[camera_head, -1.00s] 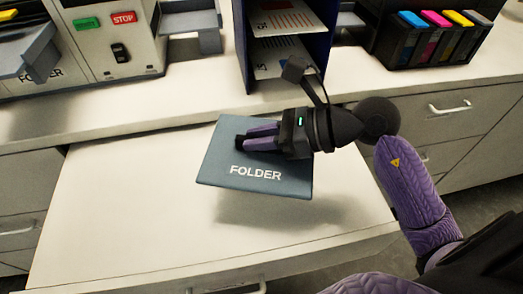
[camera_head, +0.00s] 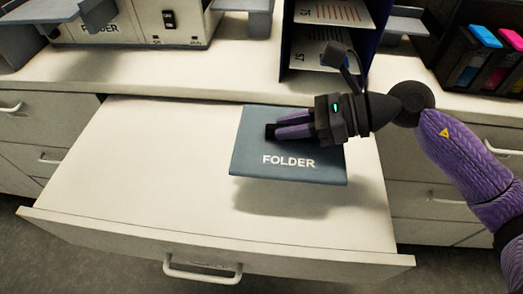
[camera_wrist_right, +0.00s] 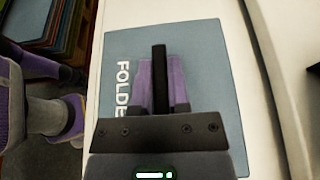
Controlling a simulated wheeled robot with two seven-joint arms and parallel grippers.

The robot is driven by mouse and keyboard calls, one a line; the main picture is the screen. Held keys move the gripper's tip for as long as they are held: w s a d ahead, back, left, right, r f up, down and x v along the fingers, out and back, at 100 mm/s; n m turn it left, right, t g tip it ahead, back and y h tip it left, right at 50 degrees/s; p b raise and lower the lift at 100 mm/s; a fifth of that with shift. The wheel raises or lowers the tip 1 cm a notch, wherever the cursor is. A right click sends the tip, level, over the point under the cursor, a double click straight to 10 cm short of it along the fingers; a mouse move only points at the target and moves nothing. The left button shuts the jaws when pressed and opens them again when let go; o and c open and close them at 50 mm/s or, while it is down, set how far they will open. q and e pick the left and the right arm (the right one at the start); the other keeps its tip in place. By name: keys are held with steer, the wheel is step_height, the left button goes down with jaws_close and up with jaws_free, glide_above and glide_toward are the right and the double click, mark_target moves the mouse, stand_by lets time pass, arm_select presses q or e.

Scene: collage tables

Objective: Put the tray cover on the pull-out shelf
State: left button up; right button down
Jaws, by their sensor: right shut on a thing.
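The tray cover is a flat blue-grey panel (camera_head: 255,150) marked FOLDER. My right gripper (camera_head: 272,131) is shut on it and holds it above the right half of the white pull-out shelf (camera_head: 130,170). A shadow lies on the shelf below the panel, so the panel appears raised off the surface. In the right wrist view, the panel (camera_wrist_right: 215,85) fills the middle, with the gripper fingers (camera_wrist_right: 159,60) over it. My left gripper is not in view.
The folder machine (camera_head: 130,22) stands on the counter at the back left. A dark blue sorter (camera_head: 300,62) with printed sheets stands behind the panel. Ink cartridges (camera_head: 490,60) stand at the back right. The shelf's left half is clear, and its front has a handle (camera_head: 203,272).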

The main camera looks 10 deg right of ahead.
mark_target(289, 158)
step_height(289, 158, down, 8)
steer(key=shift+f+b, duration=0.2)
steer(key=shift+b, duration=0.55)
steer(key=shift+f, duration=0.2)
steer(key=c, duration=0.6)
jaws_free()
steer(key=shift+r, duration=0.1)
steer(key=shift+r, duration=0.1)
steer(key=shift+d+r, duration=0.1)
steer(key=shift+d, duration=0.1)
steer(key=v, duration=1.1)
steer(key=shift+s+d, duration=0.2)
steer(key=shift+d, duration=0.1)
